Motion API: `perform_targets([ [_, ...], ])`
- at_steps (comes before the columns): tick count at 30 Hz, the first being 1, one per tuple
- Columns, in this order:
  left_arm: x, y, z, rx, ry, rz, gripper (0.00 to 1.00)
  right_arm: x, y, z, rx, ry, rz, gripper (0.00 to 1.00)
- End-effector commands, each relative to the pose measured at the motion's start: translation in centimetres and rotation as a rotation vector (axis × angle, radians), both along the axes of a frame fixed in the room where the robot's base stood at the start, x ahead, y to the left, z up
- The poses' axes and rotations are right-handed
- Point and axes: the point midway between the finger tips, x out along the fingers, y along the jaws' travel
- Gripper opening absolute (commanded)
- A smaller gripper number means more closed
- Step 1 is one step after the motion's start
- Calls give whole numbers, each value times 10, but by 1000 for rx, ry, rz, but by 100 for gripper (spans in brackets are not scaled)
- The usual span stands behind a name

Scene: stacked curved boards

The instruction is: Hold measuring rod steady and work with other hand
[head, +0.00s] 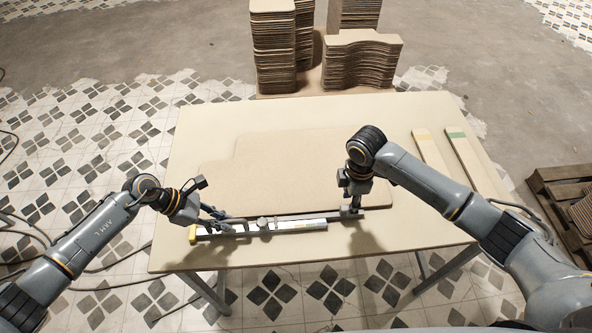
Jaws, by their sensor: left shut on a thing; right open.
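The measuring rod (290,226), a long pale bar with a darker rail along it and a yellow end, lies near the front edge of the table. My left gripper (222,216) is shut on the rod near its left end. My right gripper (350,211) is open, pointing down at the right end of the rail; I cannot tell whether it touches it. A curved tan board (285,165) lies flat on the table just behind the rod. The fingertips of both grippers are small and partly hidden.
The table (215,119) has bare room at its back and left. Two narrow strips (463,155) lie at its right side. Stacks of curved boards (362,63) stand behind the table. A wooden pallet (563,205) is on the floor at the right.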

Motion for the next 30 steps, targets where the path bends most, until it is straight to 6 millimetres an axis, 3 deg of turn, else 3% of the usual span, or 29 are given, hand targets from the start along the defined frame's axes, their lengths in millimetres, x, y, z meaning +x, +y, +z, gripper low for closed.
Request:
perform_targets([
  [9,0,1,-1,3,-1,2,0,0,0,-33,2,0,-1,42],
  [21,0,1,-1,2,0,1,0,0,0,-38,1,-1,0,42],
  [27,0,1,-1,2,0,1,0,0,0,-38,1,-1,0,1],
  [30,0,1,-1,2,0,1,0,0,0,-38,1,-1,-1,0],
])
